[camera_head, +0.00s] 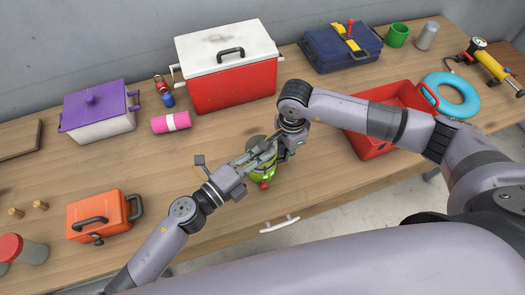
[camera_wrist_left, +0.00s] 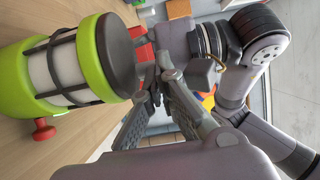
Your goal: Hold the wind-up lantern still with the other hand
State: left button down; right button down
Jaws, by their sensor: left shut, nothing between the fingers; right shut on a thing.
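The wind-up lantern (camera_head: 264,174) stands on the workbench, partly covered by both grippers in the head view. In the left wrist view the lantern (camera_wrist_left: 64,68) shows a lime-green frame, a pale cylinder behind dark bars, a dark cap and a red knob (camera_wrist_left: 44,132). My right gripper (camera_head: 281,150) comes down from the right and is shut at the lantern's top; the exact grip is hidden. My left gripper (camera_head: 262,158) is shut and empty beside the lantern's top, close to the right gripper. In its wrist view, its fingers (camera_wrist_left: 150,92) lie beside the dark cap; contact is unclear.
A red and white cooler (camera_head: 232,72) stands behind the lantern, with a pink roll (camera_head: 171,122) to the left. An orange case (camera_head: 99,216) is at front left. A red tray (camera_head: 372,143) lies right, under my right arm. Bare wood lies left of the lantern.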

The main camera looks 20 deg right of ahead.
pick_arm(q)
jog(key=shift+d, duration=0.1)
jog(key=shift+s+d+n+t+y, duration=0.15)
jog(key=shift+n+t+y, duration=0.25)
jog(key=shift+n+t, duration=0.4)
jog(key=n+t+y, duration=0.1)
jog(key=t+y, duration=0.1)
jog(key=shift+d+n+t, duration=0.1)
jog(key=shift+n+t, duration=0.2)
jog(key=shift+d+r+n+t+y, duration=0.1)
jog(key=shift+d+n+t+y, duration=0.2)
jog(key=shift+d+n+y, duration=0.1)
jog(key=shift+w+n+t+y, duration=0.25)
jog(key=shift+n+t+y, duration=0.15)
jog(key=shift+d, duration=0.25)
jog(key=shift+w+d, duration=0.1)
jog(key=shift+d, duration=0.05)
